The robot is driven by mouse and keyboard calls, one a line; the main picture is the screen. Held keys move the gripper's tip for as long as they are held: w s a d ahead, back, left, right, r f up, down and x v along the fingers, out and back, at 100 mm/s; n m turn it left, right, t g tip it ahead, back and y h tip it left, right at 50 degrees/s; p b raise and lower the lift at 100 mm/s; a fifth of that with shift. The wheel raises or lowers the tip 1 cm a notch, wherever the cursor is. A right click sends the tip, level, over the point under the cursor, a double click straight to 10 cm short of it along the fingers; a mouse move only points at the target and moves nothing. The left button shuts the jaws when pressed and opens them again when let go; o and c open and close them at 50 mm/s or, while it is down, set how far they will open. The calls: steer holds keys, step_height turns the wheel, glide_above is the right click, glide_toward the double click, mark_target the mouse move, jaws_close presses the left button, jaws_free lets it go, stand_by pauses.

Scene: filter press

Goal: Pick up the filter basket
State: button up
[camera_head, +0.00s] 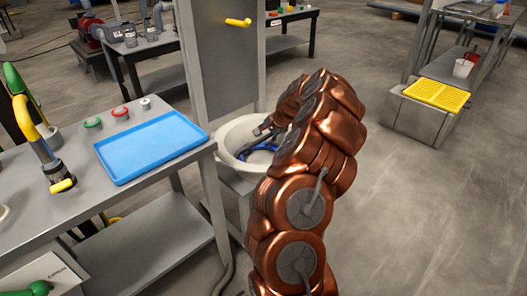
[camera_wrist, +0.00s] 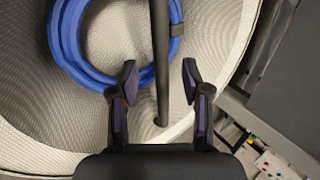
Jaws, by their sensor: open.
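The filter basket (camera_head: 226,158) is a round, pale bowl-shaped vessel on a low stand beside the workbench in the head view. Its mesh inner wall (camera_wrist: 35,110) fills much of the wrist view. A coiled blue hose (camera_wrist: 70,45) lies inside it and shows as a blue patch in the head view (camera_head: 260,154). A dark bar (camera_wrist: 160,40) runs across the basket, and its lower end lies between my fingers in the picture. My gripper (camera_wrist: 160,78) is open over the basket, with a finger on each side of the bar. I cannot tell whether they touch it. My arm hides the basket's right side.
A grey upright panel (camera_head: 222,60) with a yellow handle (camera_head: 238,22) stands right behind the basket. The workbench at left holds a blue tray (camera_head: 150,146), small buttons and a yellow-handled pipe fitting (camera_head: 38,135). A yellow grate (camera_head: 437,94) stands at right.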

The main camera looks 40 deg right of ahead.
mark_target(262, 139)
steer(key=x, duration=0.3)
steer(key=shift+w+f+b, duration=0.2)
steer(key=shift+f+b, duration=0.05)
steer(key=shift+b, duration=0.15)
jaws_close()
steer(key=shift+r, duration=0.1)
